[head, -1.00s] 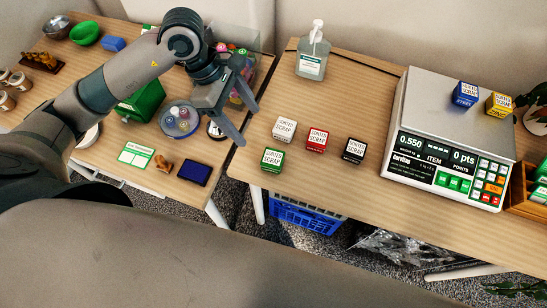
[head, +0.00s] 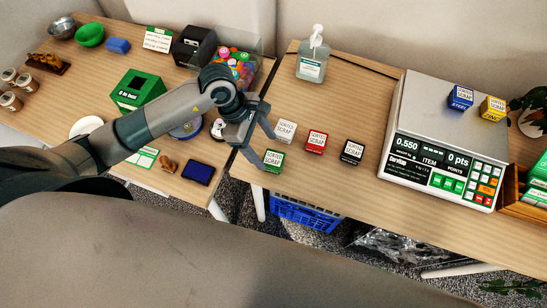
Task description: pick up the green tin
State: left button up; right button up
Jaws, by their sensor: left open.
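The green tin (head: 273,161) is a small cube with a white "sorted scrap" label on top. It sits near the front left edge of the right table. My left gripper (head: 263,150) is open and empty, its fingers pointing down beside the tin. One finger reaches toward the tin's left side and the other shows just behind it. I cannot tell whether either finger touches the tin. My right gripper is not in view.
A white tin (head: 285,131), a red tin (head: 316,142) and a black tin (head: 352,151) stand close by. A scale (head: 450,125) carries a blue tin (head: 460,97) and a yellow tin (head: 492,108). A sanitizer bottle (head: 312,62) stands behind. A gap separates the tables.

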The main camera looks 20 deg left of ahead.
aim_at(273, 158)
pick_arm(q)
jog(key=shift+x, duration=0.85)
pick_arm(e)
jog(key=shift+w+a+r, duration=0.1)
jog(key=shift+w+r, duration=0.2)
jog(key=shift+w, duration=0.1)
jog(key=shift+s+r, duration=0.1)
pick_arm(q)
jog(key=shift+d+f+p, duration=0.35)
jog(key=shift+f+p, duration=0.15)
jog(key=shift+p, duration=0.25)
jog(key=p+x, duration=0.1)
jog(key=x, duration=0.2)
jog(key=shift+d+f, duration=0.15)
jog(key=shift+f, duration=0.35)
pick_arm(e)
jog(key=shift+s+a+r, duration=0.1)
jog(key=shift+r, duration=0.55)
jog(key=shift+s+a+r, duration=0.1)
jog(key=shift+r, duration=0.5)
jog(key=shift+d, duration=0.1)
pick_arm(q)
jog(key=c, duration=1.2)
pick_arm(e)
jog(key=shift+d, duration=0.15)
